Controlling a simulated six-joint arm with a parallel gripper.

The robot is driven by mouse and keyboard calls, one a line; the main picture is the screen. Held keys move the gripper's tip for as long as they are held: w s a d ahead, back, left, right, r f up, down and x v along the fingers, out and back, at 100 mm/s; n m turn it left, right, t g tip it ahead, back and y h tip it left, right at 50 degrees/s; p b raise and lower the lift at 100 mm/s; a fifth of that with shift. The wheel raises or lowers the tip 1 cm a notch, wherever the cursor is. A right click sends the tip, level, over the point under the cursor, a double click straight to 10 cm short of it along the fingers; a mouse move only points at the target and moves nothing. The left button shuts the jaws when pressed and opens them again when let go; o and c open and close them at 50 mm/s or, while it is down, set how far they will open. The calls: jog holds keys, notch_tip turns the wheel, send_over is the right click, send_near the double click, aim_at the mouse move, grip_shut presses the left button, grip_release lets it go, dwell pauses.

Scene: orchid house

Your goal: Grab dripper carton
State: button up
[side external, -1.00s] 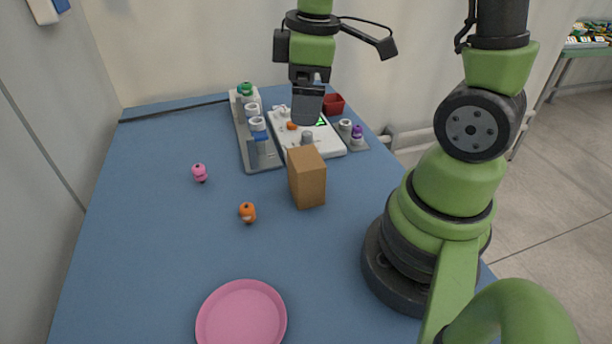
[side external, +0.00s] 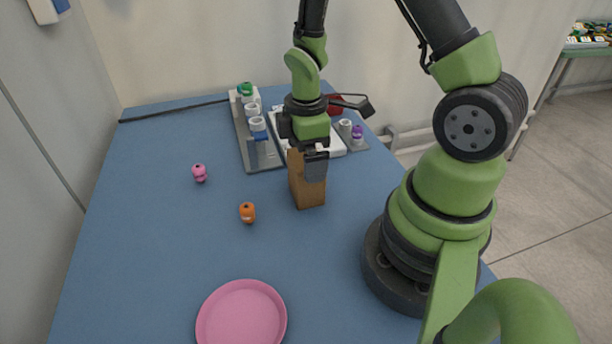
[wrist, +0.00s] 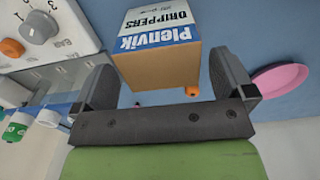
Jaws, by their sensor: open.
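The dripper carton (side external: 308,192) is a brown cardboard box standing upright on the blue table in the side view. In the wrist view the carton (wrist: 160,35) shows a blue and white printed face reading "Plenvik DRIPPERS" and a plain brown face. My gripper (side external: 315,168) is at the carton's upper part and hides some of its top in the side view. In the wrist view my gripper (wrist: 165,82) is open, with the carton between and just beyond its two fingers. I cannot tell whether either finger touches it.
A white device with a knob (wrist: 38,27) and a grey rack of capped fittings (side external: 262,155) stand behind the carton. A pink plate (side external: 241,318), an orange figure (side external: 248,212) and a pink figure (side external: 200,173) are on the table. The table's left side is mostly clear.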

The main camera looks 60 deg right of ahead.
jog(key=shift+f, duration=0.8)
jog(key=shift+c, duration=0.2)
jog(key=c, duration=0.8)
jog(key=shift+r, duration=0.1)
